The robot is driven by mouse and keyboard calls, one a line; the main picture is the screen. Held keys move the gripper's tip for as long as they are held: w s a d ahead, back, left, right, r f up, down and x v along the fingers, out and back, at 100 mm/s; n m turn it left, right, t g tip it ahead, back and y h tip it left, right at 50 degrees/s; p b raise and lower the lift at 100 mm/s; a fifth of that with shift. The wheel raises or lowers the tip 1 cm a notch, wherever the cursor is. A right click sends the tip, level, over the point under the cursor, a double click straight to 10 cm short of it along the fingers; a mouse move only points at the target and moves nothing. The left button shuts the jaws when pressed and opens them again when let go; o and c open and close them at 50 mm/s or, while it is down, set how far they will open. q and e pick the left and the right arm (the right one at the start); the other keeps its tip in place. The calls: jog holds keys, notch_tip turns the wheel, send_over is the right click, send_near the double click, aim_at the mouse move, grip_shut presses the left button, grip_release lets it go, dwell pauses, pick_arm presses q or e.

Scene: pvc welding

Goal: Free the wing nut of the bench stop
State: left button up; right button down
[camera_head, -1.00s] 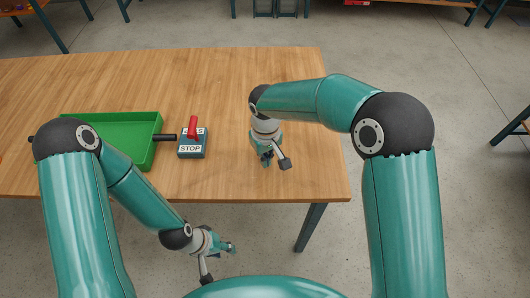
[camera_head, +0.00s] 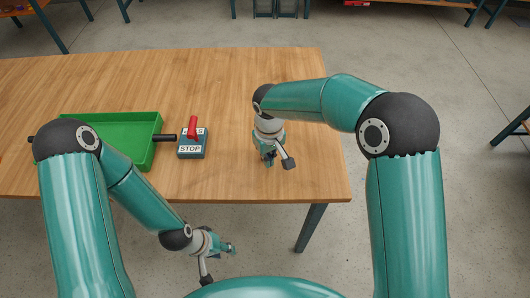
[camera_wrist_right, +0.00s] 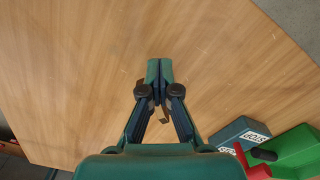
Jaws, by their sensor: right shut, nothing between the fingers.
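A blue-grey block labelled STOP (camera_head: 191,147) with a red lever (camera_head: 193,127) stands on the bench, just right of the green tray. It also shows at the lower right of the right wrist view (camera_wrist_right: 240,131). I cannot make out a separate wing nut. My right gripper (camera_head: 268,159) is over the bench to the right of the block, apart from it. In the right wrist view its fingers (camera_wrist_right: 160,72) are together and empty, with bare wood beyond. My left gripper (camera_head: 231,248) hangs in front of the bench edge; its fingers are too small to judge.
The green tray (camera_head: 128,119) lies left of the block, with a dark handle (camera_head: 165,137) pointing at it. The wooden bench (camera_head: 230,80) is clear behind and right of the block. The bench's right edge is close to my right arm.

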jog(key=shift+w+d, duration=0.5)
jog(key=shift+d, duration=0.3)
dwell(0.8)
jog(key=shift+r, duration=0.15)
notch_tip(320, 180, up, 6)
jog(key=p, duration=0.3)
jog(key=shift+p, duration=0.3)
jog(key=shift+s, duration=0.1)
dwell(0.4)
